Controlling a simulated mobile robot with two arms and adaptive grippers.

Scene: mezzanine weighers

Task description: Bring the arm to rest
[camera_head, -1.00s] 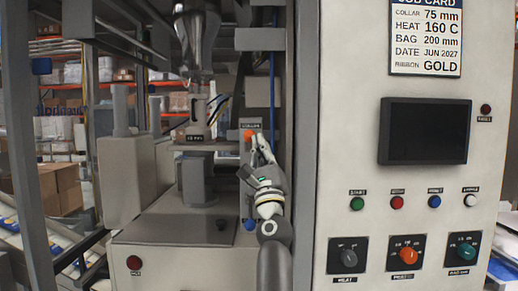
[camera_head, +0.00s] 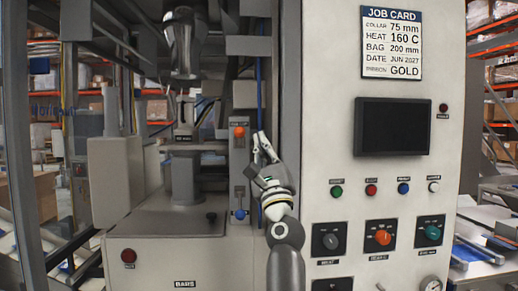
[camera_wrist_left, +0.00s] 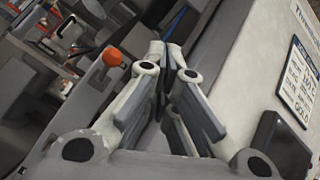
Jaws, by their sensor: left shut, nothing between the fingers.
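My left gripper (camera_head: 264,150) is shut and empty in the head view. It stands upright in front of the machine, just right of the narrow grey panel (camera_head: 241,170) with an orange knob (camera_head: 239,132) at its top and a blue knob (camera_head: 240,214) at its bottom. The gripper appears apart from the orange knob. In the left wrist view the fingers (camera_wrist_left: 168,55) point away from the camera with their tips together, and the orange knob (camera_wrist_left: 112,57) shows to their left. My right gripper shows in neither view.
The control cabinet (camera_head: 452,150) stands close on the right, with a dark screen (camera_head: 391,126), small buttons and rotary dials. A job card (camera_head: 391,42) is above the screen. The machine's grey bed (camera_head: 165,223) lies left of my arm. Racks with boxes are behind.

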